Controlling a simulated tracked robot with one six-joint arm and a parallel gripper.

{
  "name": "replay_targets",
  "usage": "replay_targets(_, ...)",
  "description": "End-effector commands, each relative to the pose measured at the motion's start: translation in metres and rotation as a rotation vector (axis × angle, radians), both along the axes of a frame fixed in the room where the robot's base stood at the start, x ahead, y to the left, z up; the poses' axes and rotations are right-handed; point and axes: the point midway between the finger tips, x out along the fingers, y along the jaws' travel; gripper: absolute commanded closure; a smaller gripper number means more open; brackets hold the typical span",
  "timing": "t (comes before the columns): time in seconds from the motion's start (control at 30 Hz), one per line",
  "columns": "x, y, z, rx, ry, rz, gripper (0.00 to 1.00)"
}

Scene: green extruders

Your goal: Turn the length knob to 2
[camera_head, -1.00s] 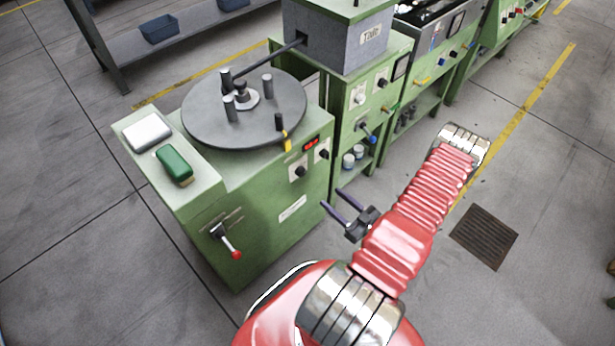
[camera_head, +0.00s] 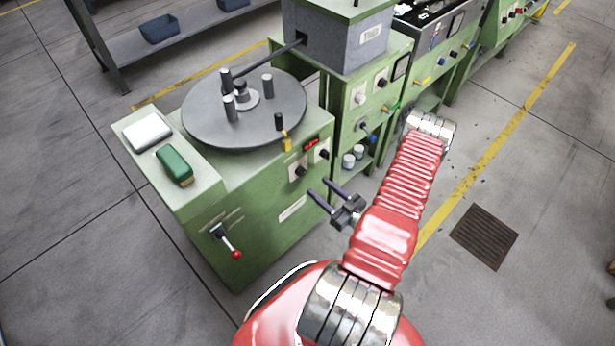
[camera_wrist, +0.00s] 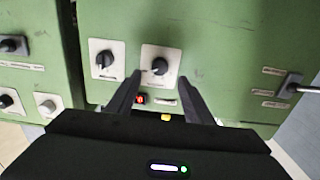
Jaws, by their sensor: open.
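Two black knobs on pale plates sit on the front of the green machine (camera_head: 260,200), below a small red display (camera_head: 311,143). One is the left knob (camera_head: 299,171); the other is the right knob (camera_head: 323,154). Their labels are too small to read, so I cannot tell which is the length knob. My gripper (camera_head: 318,187) is open and empty, its two dark fingers pointing at the panel. The wrist view is upside down; there one knob (camera_wrist: 160,66) appears between the fingertips, the other (camera_wrist: 104,59) outside them. Contact is not visible.
A red-tipped lever (camera_head: 228,243) sticks out at the panel's left. A round turntable with posts (camera_head: 205,120) and a green box (camera_head: 174,165) are on top. A second green machine (camera_head: 350,110) stands to the right. Open floor lies in front, with a drain grate (camera_head: 484,237).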

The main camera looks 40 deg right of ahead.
Motion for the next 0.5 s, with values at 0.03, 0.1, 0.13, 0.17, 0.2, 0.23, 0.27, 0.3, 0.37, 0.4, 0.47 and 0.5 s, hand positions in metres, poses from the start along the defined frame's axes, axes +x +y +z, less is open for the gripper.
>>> replay_targets(0.03,0.006,0.001,0.000,-0.002,0.000,0.002,0.53)
replay_targets(0.1,0.014,0.001,0.000,-0.002,0.000,0.003,0.53)
replay_targets(0.13,0.017,0.001,0.000,-0.001,0.000,0.002,0.53)
replay_targets(0.17,0.021,0.001,0.000,-0.001,0.000,0.003,0.53)
replay_targets(0.2,0.025,0.002,0.000,-0.001,0.000,0.003,0.53)
replay_targets(0.23,0.029,0.001,0.000,-0.002,0.000,0.002,0.53)
replay_targets(0.27,0.032,0.001,0.000,-0.002,0.000,0.003,0.53)
replay_targets(0.3,0.037,0.002,0.000,-0.002,0.000,0.003,0.53)
replay_targets(0.37,0.044,0.002,0.000,-0.002,0.000,0.003,0.53)
replay_targets(0.4,0.049,0.002,0.000,-0.001,0.000,0.003,0.53)
replay_targets(0.47,0.055,0.002,0.000,-0.002,0.000,0.003,0.53)
replay_targets(0.5,0.060,0.002,0.000,-0.002,0.000,0.003,0.53)
